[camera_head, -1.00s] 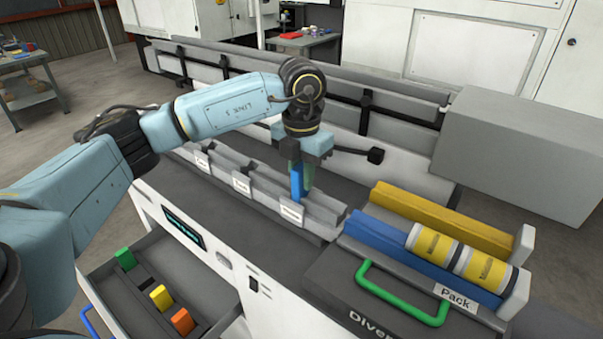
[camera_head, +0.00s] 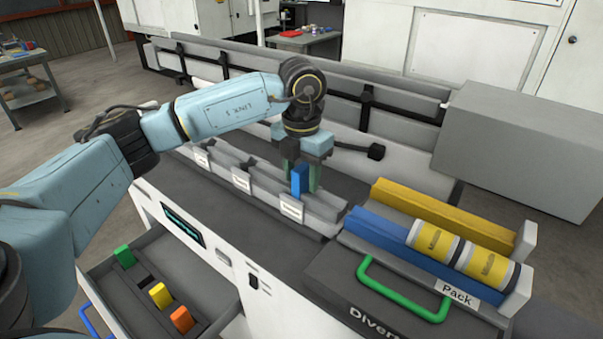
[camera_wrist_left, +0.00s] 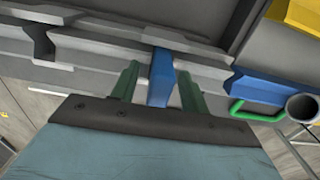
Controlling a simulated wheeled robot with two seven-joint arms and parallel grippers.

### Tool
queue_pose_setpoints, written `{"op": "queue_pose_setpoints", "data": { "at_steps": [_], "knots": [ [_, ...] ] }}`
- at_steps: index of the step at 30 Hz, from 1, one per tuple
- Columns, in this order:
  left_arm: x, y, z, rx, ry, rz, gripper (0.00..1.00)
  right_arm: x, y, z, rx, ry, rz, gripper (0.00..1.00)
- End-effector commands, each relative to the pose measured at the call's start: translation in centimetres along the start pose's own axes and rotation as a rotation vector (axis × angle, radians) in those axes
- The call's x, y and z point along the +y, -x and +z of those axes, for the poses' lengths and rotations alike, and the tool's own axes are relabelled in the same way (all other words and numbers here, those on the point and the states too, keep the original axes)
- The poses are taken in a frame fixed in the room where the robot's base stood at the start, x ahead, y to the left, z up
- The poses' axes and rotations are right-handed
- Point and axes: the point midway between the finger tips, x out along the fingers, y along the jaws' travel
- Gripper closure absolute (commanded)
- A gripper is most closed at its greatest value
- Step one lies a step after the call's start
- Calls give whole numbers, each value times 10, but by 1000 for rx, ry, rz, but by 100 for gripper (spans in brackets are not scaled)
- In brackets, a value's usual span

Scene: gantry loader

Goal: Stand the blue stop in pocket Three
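The blue stop (camera_head: 300,180) stands upright in the grey rail, just behind the rightmost white label (camera_head: 291,209), which is too small to read surely. My left gripper (camera_head: 302,186) is open around the stop, one green finger on each side. In the left wrist view the blue stop (camera_wrist_left: 160,79) shows between the two fingers (camera_wrist_left: 157,84), with a gap on both sides. The stop's foot is hidden by the front of the rail. My right gripper is not in view.
An open drawer (camera_head: 207,288) holds green (camera_head: 124,257), yellow (camera_head: 160,295) and orange (camera_head: 181,319) blocks. Blue (camera_head: 383,240) and yellow (camera_head: 440,214) rails lie at the right, with two yellow cans (camera_head: 433,243) on the blue one. A grey box (camera_head: 525,150) stands beyond.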

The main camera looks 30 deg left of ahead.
Motion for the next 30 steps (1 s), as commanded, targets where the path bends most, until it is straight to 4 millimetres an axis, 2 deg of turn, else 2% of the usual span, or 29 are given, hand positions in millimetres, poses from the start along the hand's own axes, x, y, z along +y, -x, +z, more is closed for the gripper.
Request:
{"op": "queue_pose_setpoints", "data": {
  "at_steps": [5,10,22,25,30],
  "knots": [
    [0,0,0,0,0,0,55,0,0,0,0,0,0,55],
    [0,15,1,-4,0,0,55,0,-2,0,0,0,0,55],
    [0,104,1,-4,0,0,55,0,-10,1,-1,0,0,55],
    [0,120,0,-2,0,1,55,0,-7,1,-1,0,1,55],
    [0,132,0,-2,0,0,55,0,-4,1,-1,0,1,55]
  ]
}}
